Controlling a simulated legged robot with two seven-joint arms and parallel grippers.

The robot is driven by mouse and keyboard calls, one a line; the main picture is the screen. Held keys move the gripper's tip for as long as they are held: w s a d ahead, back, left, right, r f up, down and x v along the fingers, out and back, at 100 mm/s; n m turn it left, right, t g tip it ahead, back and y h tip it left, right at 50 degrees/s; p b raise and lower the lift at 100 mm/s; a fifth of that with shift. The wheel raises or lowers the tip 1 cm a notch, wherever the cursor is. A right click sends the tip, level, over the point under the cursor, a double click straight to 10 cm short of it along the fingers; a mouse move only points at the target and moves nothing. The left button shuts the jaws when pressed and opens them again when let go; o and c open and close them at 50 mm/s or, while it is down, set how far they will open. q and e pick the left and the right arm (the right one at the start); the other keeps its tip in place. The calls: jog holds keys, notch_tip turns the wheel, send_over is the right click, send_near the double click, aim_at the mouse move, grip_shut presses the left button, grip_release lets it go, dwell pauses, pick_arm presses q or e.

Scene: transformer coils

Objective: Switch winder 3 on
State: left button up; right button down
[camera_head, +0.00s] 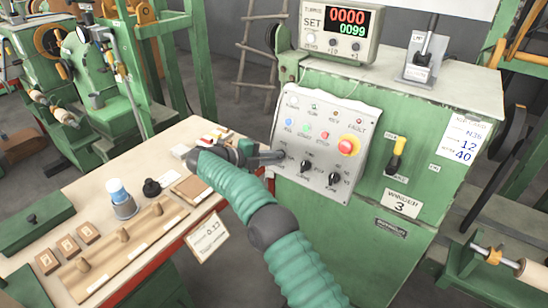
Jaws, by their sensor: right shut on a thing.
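Winder 3 is the green cabinet (318,227) with a "WINDER 3" plate (402,204) on its front. Its sloped grey control panel (325,136) bears small lamps and buttons, a red button on a yellow base (348,145), and two visible black rotary knobs, the middle one (306,166) and the right one (335,179). My right gripper (278,156) is at the panel's lower left edge, shut on what looks like the left knob, which its fingers hide. A yellow-handled lever (397,155) is on the cabinet front. My left gripper is out of view.
A counter (340,34) on the cabinet top reads 0000 over 0099. Another green machine (95,90) stands behind.

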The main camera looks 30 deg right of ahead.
jog(key=shift+f, duration=0.2)
dwell(0.3)
jog(key=c, duration=1.5)
grip_release()
jog(key=shift+r, duration=0.1)
